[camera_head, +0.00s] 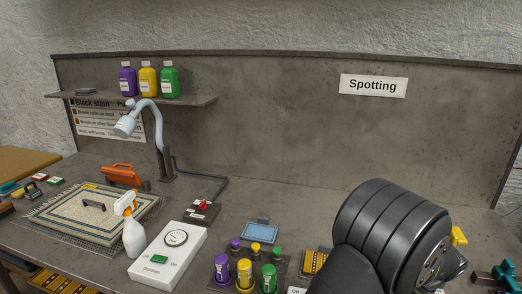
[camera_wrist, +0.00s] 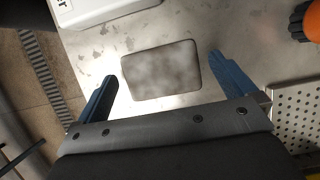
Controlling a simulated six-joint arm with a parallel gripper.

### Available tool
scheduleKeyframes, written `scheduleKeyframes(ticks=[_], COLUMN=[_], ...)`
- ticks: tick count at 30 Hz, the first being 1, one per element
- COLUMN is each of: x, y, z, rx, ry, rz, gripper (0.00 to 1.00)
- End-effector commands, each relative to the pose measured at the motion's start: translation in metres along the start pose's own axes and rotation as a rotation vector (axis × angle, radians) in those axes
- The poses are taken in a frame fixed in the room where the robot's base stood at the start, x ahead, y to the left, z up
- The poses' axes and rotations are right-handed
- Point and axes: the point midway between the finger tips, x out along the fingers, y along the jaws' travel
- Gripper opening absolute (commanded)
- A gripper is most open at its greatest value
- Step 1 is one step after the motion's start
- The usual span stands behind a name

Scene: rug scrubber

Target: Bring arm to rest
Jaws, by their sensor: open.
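My gripper (camera_wrist: 167,92) shows in the wrist view with its two blue fingers spread wide apart and nothing held between them. It is open above a pale grey rounded rectangular pad (camera_wrist: 160,70) on the bench top. I cannot tell the height above the pad. In the head view my dark arm (camera_head: 392,235) fills the lower right and hides part of the bench. The gripper's fingertips do not show in the head view.
A white timer box (camera_head: 168,254), a spray bottle (camera_head: 133,232) and several colored bottles (camera_head: 244,272) stand on the bench. A lamp (camera_head: 146,120) rises at the left under a shelf (camera_head: 190,103). A perforated tray (camera_wrist: 297,117) lies right in the wrist view.

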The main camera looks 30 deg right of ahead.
Motion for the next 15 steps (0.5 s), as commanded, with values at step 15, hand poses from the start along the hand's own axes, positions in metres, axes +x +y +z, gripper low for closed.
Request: scheduleKeyframes(ticks=[15], x=[-0.029], y=[0.000], z=[0.011], rx=[-0.001], ry=[0.002], rz=[-0.002], gripper=[1.00])
